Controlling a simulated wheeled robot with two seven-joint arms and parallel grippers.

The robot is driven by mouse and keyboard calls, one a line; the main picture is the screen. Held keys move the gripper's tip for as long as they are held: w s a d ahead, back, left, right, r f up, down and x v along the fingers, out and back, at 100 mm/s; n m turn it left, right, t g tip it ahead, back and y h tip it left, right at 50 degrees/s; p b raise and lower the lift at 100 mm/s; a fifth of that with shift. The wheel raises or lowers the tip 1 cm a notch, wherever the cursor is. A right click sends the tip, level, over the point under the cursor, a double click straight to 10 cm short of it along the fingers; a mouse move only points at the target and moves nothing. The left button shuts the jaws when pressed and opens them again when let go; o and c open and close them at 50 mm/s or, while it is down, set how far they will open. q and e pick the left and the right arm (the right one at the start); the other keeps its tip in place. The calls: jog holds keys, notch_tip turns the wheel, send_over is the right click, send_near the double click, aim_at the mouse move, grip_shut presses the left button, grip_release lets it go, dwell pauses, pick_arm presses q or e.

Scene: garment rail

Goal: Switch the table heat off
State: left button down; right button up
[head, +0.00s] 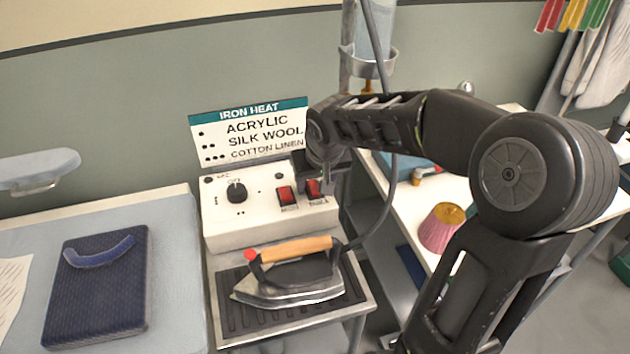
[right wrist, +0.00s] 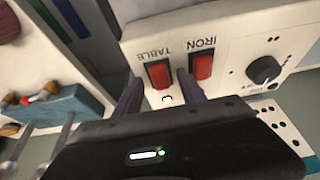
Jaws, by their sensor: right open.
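A white control box (head: 250,228) stands behind the iron, with a black dial (head: 236,192) and two red rocker switches. The right-hand switch is labelled TABLE (right wrist: 160,73) in the right wrist view, and the IRON switch (right wrist: 202,67) is beside it; the iron switch also shows in the head view (head: 285,196). My right gripper (head: 322,180) is open and empty at the box's face. In the right wrist view its fingers (right wrist: 160,92) lie on either side of the table switch. I cannot tell which way either rocker is tipped. My left gripper is not in view.
An iron (head: 290,277) with a wooden handle rests on a ribbed stand in front of the box. A heat sign (head: 255,130) stands behind. Folded dark blue cloth (head: 97,285) lies on the board at left. A side table with a pink pincushion-like object (head: 440,230) is at right.

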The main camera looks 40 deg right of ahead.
grip_shut()
dwell(0.6)
